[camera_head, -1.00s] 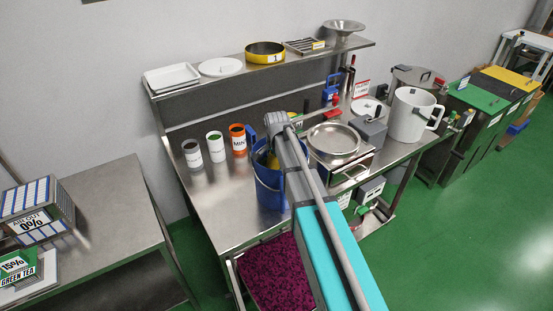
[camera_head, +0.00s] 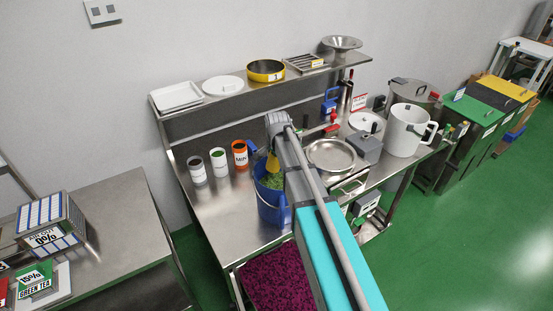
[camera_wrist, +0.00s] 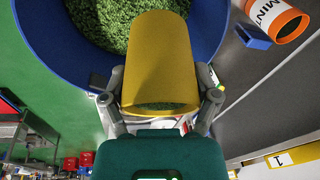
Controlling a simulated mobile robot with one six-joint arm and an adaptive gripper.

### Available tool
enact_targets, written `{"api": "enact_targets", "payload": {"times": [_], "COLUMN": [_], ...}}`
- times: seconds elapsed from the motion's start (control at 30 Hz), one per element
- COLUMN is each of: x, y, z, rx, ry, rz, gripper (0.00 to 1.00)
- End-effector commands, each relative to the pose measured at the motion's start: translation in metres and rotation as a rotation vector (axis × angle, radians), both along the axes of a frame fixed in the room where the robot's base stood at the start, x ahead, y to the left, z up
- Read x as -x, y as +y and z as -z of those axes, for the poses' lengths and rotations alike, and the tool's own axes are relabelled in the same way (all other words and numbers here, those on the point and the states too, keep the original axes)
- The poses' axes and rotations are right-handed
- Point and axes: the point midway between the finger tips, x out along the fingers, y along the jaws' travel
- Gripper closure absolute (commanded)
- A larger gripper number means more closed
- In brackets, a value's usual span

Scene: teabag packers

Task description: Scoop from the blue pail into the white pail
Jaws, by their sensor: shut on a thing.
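The blue pail (camera_head: 273,208) stands on the steel bench and holds green leaves (camera_wrist: 85,15). Its blue rim (camera_wrist: 80,48) arcs across the top of the wrist view. My gripper (camera_wrist: 161,108) is shut on a yellow scoop (camera_wrist: 158,55), one finger on each side. The scoop overlaps the pail's rim and the leaves in the wrist view. In the head view the scoop (camera_head: 272,164) shows at the pail's mouth, just under my wrist. I cannot tell how much the scoop holds. The white pail (camera_head: 406,130) stands upright at the bench's right end, apart from my gripper.
Grey, white and orange canisters (camera_head: 219,160) stand left of the blue pail. A round steel pan (camera_head: 331,155) and a grey device (camera_head: 366,149) lie between the pails. A shelf with trays and a yellow sieve (camera_head: 265,71) runs behind. Purple material (camera_head: 278,280) lies below the bench front.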

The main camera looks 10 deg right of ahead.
Motion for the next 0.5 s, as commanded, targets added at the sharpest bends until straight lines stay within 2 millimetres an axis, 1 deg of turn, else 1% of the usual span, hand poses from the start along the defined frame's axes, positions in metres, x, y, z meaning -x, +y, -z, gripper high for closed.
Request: {"api": "enact_targets", "payload": {"times": [0.03,0.5], "x": [0.000,0.000], "y": [0.000,0.000], "z": [-0.011,-0.057], "rx": [0.000,0.000], "ry": [0.000,0.000], "rz": [0.000,0.001], "gripper": [0.54,0.54]}}
